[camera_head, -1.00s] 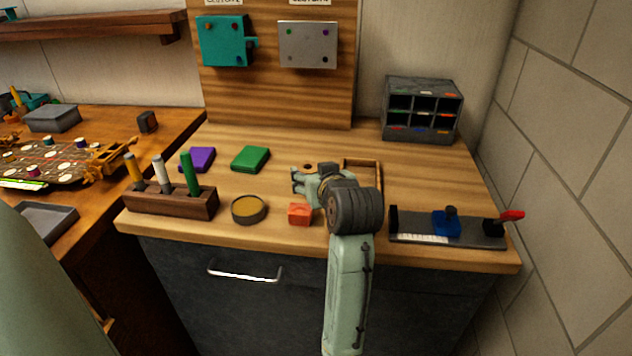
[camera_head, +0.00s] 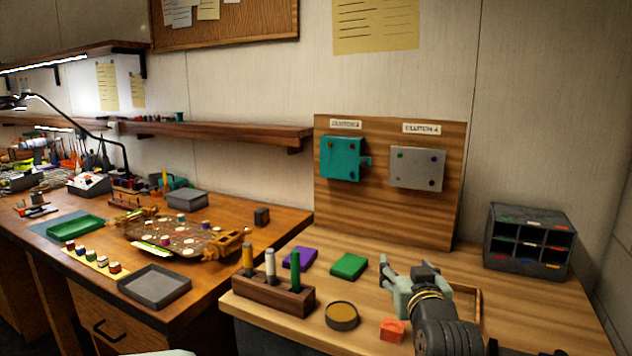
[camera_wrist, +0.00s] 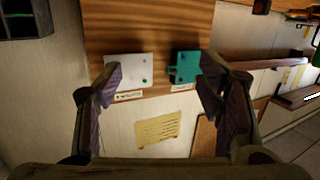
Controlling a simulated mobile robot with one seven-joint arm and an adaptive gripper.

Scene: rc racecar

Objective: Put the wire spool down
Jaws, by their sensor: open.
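My gripper (camera_head: 399,268) is open, above the right-hand wooden worktop (camera_head: 510,305), right of the green block. In the wrist view its two fingers (camera_wrist: 160,82) are spread wide with nothing between them. A low round dark-rimmed piece with a brownish-yellow top (camera_head: 341,316) lies flat on the worktop, left of my arm and apart from the gripper. I cannot tell for sure whether it is the wire spool. No other clear spool shows. Part of the worktop is hidden behind my arm.
An orange block (camera_head: 392,330) sits beside my arm. A holder with several upright sticks (camera_head: 272,296), a purple block (camera_head: 299,257) and a green block (camera_head: 348,266) stand left. A compartment rack (camera_head: 528,242) stands back right. A wooden-rimmed tray (camera_head: 476,305) lies partly behind my arm.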

